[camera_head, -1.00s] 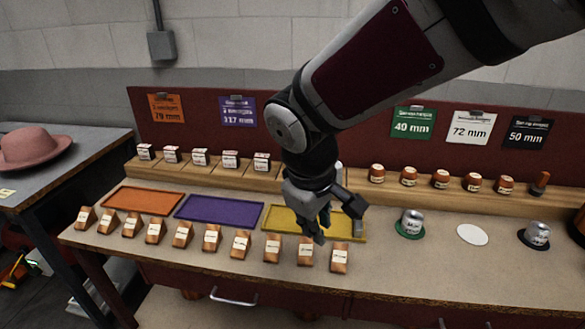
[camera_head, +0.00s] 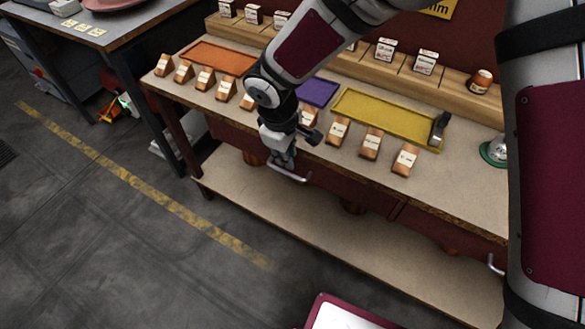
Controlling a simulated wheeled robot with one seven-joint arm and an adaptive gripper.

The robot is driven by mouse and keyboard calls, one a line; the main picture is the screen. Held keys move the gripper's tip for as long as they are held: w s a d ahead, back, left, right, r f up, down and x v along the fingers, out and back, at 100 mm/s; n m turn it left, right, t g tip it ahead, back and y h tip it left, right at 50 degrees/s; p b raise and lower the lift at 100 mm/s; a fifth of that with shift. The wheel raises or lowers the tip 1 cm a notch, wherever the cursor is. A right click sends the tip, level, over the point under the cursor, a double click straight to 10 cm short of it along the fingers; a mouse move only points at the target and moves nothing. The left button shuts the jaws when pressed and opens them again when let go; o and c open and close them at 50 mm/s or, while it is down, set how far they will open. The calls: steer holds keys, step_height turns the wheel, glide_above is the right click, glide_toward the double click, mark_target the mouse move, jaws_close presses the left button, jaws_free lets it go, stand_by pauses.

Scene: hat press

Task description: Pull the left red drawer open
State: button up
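The left red drawer (camera_head: 335,188) is under the front edge of the workbench and looks closed. Its silver bar handle (camera_head: 290,175) shows at its left part. My gripper (camera_head: 287,162) points down at the handle, in front of the bench edge. The fingers overlap the handle in this view. I cannot tell whether they touch it or how far apart they are. A second red drawer (camera_head: 440,232) with its own silver handle (camera_head: 495,265) is further right, partly hidden by my arm.
The bench top (camera_head: 455,180) holds an orange tray (camera_head: 218,56), a purple tray (camera_head: 317,92) and a yellow tray (camera_head: 385,117). Several wooden blocks stand along its front edge. A lower shelf (camera_head: 330,238) lies below the drawers.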

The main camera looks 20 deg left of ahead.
mark_target(292, 174)
steer(key=f, duration=0.3)
steer(key=w+f, duration=0.1)
steer(key=f, duration=0.5)
steer(key=shift+w+b, duration=0.35)
jaws_close()
